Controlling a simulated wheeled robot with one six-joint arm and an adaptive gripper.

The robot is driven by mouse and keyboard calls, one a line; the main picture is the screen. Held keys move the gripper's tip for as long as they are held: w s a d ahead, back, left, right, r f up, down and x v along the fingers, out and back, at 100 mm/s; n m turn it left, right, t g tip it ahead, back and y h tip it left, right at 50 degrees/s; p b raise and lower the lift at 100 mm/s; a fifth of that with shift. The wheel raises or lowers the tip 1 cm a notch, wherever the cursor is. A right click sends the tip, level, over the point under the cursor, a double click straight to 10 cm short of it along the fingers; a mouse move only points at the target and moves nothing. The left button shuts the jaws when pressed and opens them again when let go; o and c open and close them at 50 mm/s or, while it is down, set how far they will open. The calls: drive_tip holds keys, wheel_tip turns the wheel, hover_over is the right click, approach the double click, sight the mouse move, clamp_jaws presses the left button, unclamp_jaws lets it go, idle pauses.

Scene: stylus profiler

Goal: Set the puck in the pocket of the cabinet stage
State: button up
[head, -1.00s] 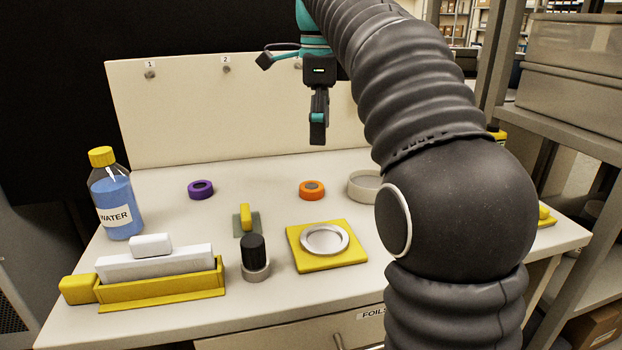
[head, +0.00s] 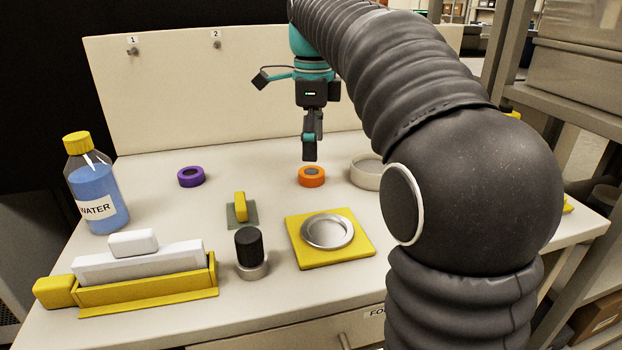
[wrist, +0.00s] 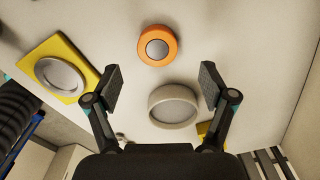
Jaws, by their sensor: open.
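An orange puck (head: 312,181) with a grey centre lies on the white bench top; it also shows in the wrist view (wrist: 171,48). A purple puck (head: 191,178) lies to its left. A yellow square plate (head: 305,257) bears a round silver dish with a shallow hollow (head: 327,231); both show at left in the wrist view. I cannot tell which piece is the cabinet stage. My gripper (head: 310,157) hangs just above or behind the orange puck, empty. In the wrist view my gripper (wrist: 161,82) has its fingers wide apart, with the orange puck beyond the fingertips.
A round pale dish (head: 366,174) stands right of the orange puck. A black-topped knob (head: 249,249), a grey pad with a yellow block (head: 240,207), a yellow trough with a white bar (head: 150,288) and a water bottle (head: 97,190) stand to the left. A panel (head: 200,100) backs the bench.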

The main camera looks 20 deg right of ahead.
sight(311, 171)
drive_tip(key=shift+s+a+f+b, duration=0.15)
drive_tip(key=shift+f+b, duration=0.35)
drive_tip(key=shift+f, duration=2.15)
drive_tip(key=shift+c, duration=0.3)
drive_tip(key=c, duration=1.3)
drive_tip(key=shift+o, duration=0.2)
drive_tip(key=shift+r, duration=0.1)
drive_tip(key=shift+r, duration=0.55)
drive_tip(key=r, duration=0.3)
drive_tip(key=shift+s+r+p, duration=0.2)
drive_tip(key=shift+s+p, duration=0.15)
drive_tip(key=shift+p, duration=0.05)
drive_tip(key=s+d+r, duration=0.2)
drive_tip(key=s+r, duration=0.4)
drive_tip(key=s, duration=0.4)
drive_tip(key=shift+s+d+r, duration=0.15)
drive_tip(key=shift+s+d, duration=0.1)
drive_tip(key=shift+d, duration=0.1)
